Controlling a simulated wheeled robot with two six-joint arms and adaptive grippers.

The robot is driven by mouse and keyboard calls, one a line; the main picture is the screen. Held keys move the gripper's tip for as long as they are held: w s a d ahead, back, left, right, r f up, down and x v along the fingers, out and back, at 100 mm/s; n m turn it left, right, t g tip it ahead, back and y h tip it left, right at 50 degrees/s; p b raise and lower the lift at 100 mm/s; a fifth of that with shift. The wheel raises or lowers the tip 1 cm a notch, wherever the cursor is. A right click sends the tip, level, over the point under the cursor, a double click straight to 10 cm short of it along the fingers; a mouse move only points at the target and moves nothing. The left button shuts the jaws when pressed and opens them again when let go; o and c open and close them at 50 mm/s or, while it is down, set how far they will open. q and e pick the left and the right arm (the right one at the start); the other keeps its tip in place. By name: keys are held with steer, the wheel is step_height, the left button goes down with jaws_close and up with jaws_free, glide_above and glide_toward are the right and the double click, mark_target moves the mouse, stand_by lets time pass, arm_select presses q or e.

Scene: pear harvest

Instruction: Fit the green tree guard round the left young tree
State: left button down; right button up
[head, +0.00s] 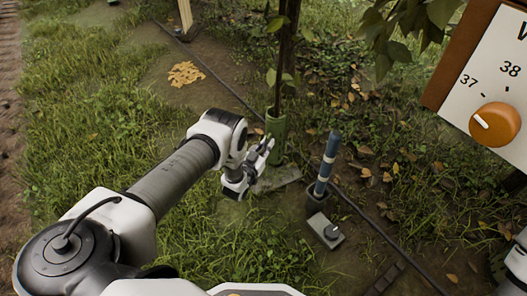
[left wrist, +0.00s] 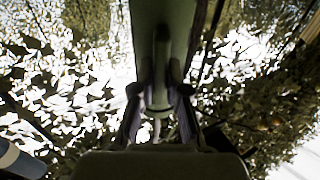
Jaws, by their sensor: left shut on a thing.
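The green tree guard (head: 277,140) stands upright at the foot of a slim young tree (head: 280,70) in the head view. The trunk drops into the guard's top; whether the guard closes all the way round it I cannot tell. My left gripper (head: 265,150) reaches in from the left and is shut on the guard's near left side. In the left wrist view the guard (left wrist: 162,25) rises as a dark green curved wall between the fingers (left wrist: 158,110). The guard's far side is hidden. My right gripper is out of view.
A blue and white post (head: 327,160) in a dark holder and a grey box with a knob (head: 325,231) stand right of the guard. A dark hose (head: 385,237) crosses the ground. A panel with an orange dial (head: 495,124) is at upper right. Grass lies left.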

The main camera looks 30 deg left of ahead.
arm_select(q)
steer(key=shift+w+f, duration=0.25)
steer(key=shift+w, duration=0.1)
steer(key=shift+f+b, duration=1.6)
steer(key=shift+b, duration=0.05)
steer(key=c, duration=1.1)
jaws_free()
steer(key=shift+s, duration=0.1)
steer(key=s+a+r+p, duration=0.2)
steer(key=s+p, duration=0.3)
steer(key=s, duration=0.1)
steer(key=shift+s+a, duration=0.2)
steer(key=shift+a, duration=0.15)
